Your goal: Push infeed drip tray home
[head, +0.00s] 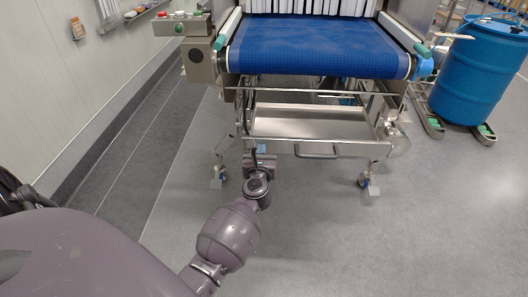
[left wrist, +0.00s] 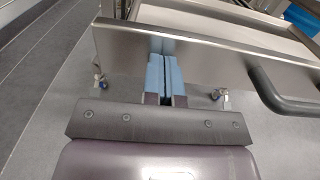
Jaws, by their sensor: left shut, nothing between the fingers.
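The infeed drip tray (head: 300,124) is a shallow steel tray under the blue conveyor belt. Its front panel, with a grey bar handle (head: 318,152), stands out toward me from the frame. My left gripper (head: 261,150) is at the left part of the tray front, left of the handle. In the left wrist view its blue fingers (left wrist: 165,68) are shut, with nothing between them, and point at the tray's front panel (left wrist: 205,52). The tips overlap the panel in the picture; I cannot tell if they touch. The handle (left wrist: 285,97) is to the right there. My right gripper is not in view.
The blue conveyor belt (head: 315,47) lies above the tray. Frame legs with casters (head: 217,178) stand on either side. A control box (head: 183,27) is at upper left, a blue drum (head: 481,65) at right. The grey floor in front of the tray is clear at right.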

